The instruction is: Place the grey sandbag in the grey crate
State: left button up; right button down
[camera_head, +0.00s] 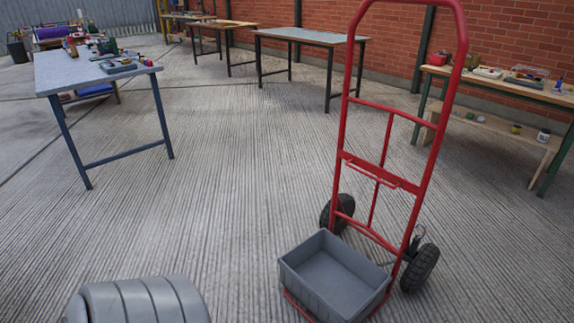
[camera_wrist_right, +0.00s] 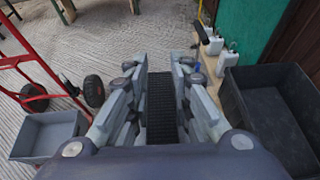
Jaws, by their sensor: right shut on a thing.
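The grey crate (camera_head: 308,284) is open-topped and looks empty. It sits on the foot plate of the red hand truck (camera_head: 385,178), and it also shows at the left of the right wrist view (camera_wrist_right: 38,150). My left gripper is not in view.
A darker open box (camera_wrist_right: 232,105) stands at the right in the wrist view, near white bottles (camera_wrist_right: 215,45). The hand truck's upright frame rises behind the crate. A blue-legged table (camera_head: 90,72) and a laden bench (camera_head: 500,85) stand farther off. The floor between is clear.

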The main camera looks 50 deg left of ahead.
aim_at(330, 288)
jog(key=u, duration=1.45)
